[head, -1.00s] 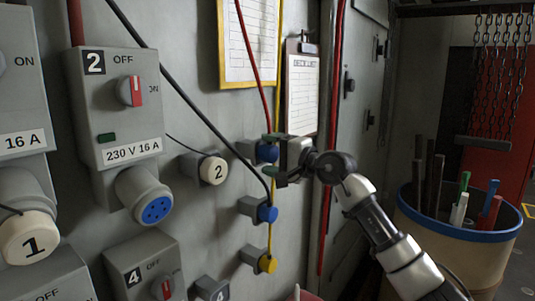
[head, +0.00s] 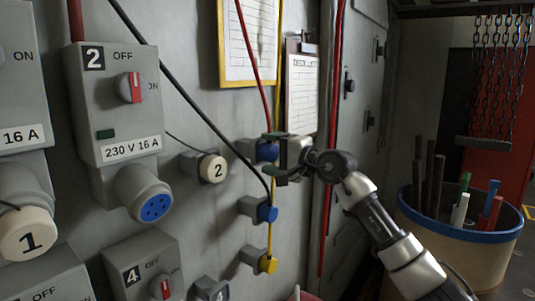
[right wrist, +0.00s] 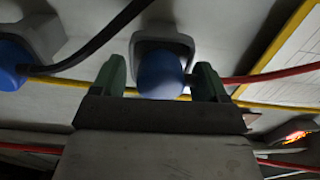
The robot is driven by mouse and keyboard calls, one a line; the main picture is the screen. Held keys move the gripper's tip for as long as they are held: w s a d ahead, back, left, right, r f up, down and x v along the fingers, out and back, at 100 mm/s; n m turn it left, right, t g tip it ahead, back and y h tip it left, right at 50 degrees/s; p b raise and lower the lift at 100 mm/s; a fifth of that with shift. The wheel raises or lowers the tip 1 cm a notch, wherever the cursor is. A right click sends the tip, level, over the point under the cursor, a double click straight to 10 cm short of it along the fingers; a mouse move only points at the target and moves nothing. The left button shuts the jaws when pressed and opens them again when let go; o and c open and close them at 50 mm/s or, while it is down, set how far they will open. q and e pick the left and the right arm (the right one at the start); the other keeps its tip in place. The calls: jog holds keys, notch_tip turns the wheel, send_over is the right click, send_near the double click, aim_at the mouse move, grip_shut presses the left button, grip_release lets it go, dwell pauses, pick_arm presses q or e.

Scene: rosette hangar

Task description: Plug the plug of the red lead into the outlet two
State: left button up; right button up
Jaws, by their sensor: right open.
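The red lead (head: 259,80) hangs down the wall to a blue plug (head: 266,152) in the upper grey holder. In the right wrist view the blue plug (right wrist: 160,74) sits between the green fingertips, with the red lead (right wrist: 270,73) running right. My right gripper (head: 273,155) is open, its fingers on either side of this plug. Outlet two is the blue-faced socket (head: 156,207) under the box marked 2 (head: 120,100). It is uncovered, and its switch (head: 135,88) stands upright near OFF. The cap marked 2 (head: 212,168) is on a wall holder beside it. My left gripper is out of view.
A black lead (head: 190,95) crosses the wall to a blue plug (head: 267,213) in the middle holder. A yellow lead ends at a lower plug (head: 268,264). Outlet one has its cap (head: 27,233) on. A bin (head: 455,240) stands at right.

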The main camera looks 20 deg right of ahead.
aim_at(274, 154)
jog(key=shift+c, duration=0.4)
jog(key=c, duration=1.1)
jog(key=shift+s+d, duration=0.2)
jog(key=shift+c, duration=0.2)
jog(key=shift+b+v, duration=1.65)
jog(key=shift+v, duration=1.15)
jog(key=shift+f, duration=0.1)
